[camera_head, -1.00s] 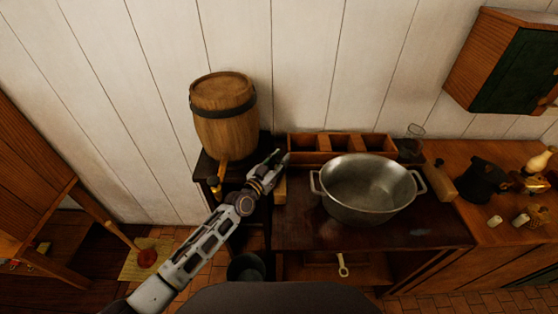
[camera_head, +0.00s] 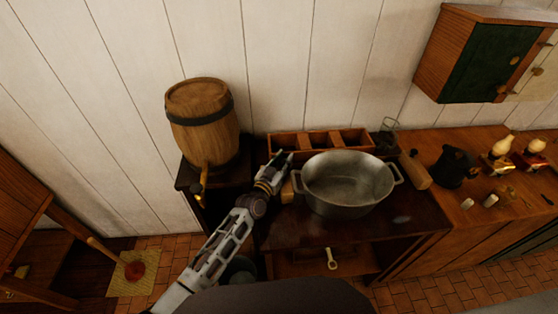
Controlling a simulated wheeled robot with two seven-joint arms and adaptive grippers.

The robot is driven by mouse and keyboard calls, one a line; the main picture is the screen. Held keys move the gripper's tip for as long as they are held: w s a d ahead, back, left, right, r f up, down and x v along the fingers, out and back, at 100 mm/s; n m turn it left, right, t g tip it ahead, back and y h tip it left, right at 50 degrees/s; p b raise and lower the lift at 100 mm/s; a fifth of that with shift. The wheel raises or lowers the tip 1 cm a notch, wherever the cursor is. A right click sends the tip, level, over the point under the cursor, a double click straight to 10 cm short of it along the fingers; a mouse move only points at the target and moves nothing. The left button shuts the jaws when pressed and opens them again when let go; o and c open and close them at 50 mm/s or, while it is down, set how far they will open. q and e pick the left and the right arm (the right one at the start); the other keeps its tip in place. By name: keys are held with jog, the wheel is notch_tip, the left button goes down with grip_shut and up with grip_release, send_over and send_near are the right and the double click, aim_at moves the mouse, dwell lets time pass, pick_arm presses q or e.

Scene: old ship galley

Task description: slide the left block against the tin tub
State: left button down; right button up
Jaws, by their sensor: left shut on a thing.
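The tin tub (camera_head: 347,187), a grey oval metal tub with two side handles, stands upright on the dark counter. The left block (camera_head: 287,191), a small light wooden block, is at the tub's left side, close by its left handle. I cannot tell whether they touch. My left gripper (camera_head: 280,162) reaches in from the lower left, shut on the left block and hiding part of it. Another wooden block (camera_head: 414,171) lies right of the tub. My right gripper is not in view.
A wooden box with compartments (camera_head: 320,142) stands behind the tub. A glass jar (camera_head: 385,140) is beside it. A barrel with a tap (camera_head: 203,125) stands at the left. Bottles and small items crowd the right counter. The counter's front strip is clear.

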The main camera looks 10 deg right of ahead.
pick_arm(q)
jog(key=c, duration=1.1)
grip_release()
jog(key=shift+c, duration=0.2)
jog(key=shift+s+a, duration=0.1)
jog(key=shift+s, duration=0.05)
jog(key=shift+v, duration=5.85)
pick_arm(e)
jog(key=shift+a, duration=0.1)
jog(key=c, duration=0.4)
